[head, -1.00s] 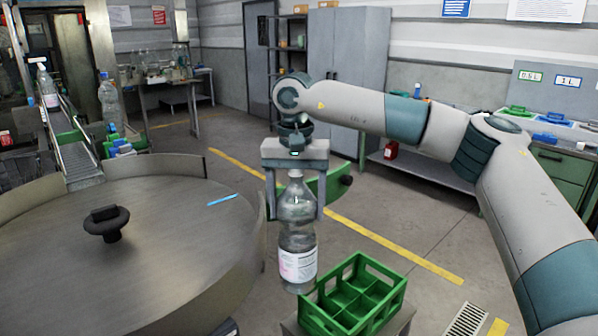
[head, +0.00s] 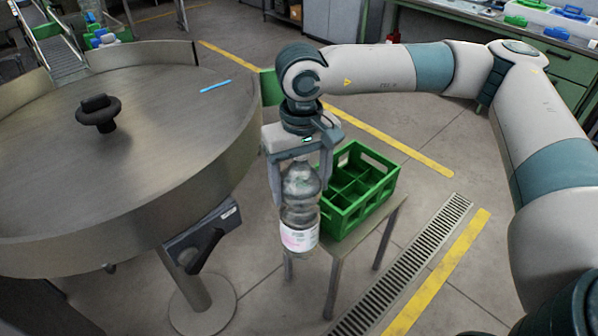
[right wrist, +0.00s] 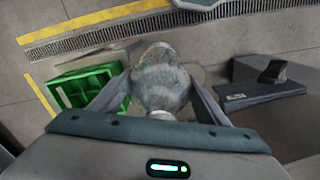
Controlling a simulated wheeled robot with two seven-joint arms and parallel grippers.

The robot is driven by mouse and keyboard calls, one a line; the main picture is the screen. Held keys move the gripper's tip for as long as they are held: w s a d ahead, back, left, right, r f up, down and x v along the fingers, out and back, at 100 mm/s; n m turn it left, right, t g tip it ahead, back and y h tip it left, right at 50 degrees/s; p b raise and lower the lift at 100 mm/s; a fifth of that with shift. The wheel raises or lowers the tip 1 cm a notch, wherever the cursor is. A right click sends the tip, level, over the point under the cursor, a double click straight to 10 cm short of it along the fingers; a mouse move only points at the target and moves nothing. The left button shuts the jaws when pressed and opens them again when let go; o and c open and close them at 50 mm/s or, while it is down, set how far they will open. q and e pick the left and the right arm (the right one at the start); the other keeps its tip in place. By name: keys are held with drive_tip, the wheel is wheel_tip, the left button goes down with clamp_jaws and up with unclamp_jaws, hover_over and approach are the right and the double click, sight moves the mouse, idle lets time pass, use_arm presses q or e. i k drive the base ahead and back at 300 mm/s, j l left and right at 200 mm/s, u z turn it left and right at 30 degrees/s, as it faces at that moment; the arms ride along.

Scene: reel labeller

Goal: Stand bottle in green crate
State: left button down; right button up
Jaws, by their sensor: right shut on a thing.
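A clear plastic bottle (head: 300,208) with a white and pink label hangs upright in my right gripper (head: 300,180). The gripper is shut on its upper part, and the bottle also shows between the fingers in the right wrist view (right wrist: 163,82). The green crate (head: 338,222) has several compartments and stands on a small metal stand. In the head view the bottle is in front of the crate's left side and hides part of it. In the right wrist view the crate (right wrist: 72,92) lies left of the bottle, apart from it. My left gripper is not in view.
A large round metal turntable (head: 160,130) with a black knob (head: 98,113) fills the left, close to the bottle. A lever box (head: 203,238) sits under its rim. The small stand (head: 345,262) carries the crate. Floor with a drain grate (head: 410,262) is open to the right.

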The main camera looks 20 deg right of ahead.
sight(353, 182)
drive_tip(key=i+l+z, duration=0.1)
drive_tip(key=l, duration=0.25)
drive_tip(key=i+l+z, duration=0.15)
drive_tip(key=i, duration=0.35)
drive_tip(key=i+l+z, duration=0.1)
drive_tip(key=i, duration=0.4)
drive_tip(key=l, duration=0.1)
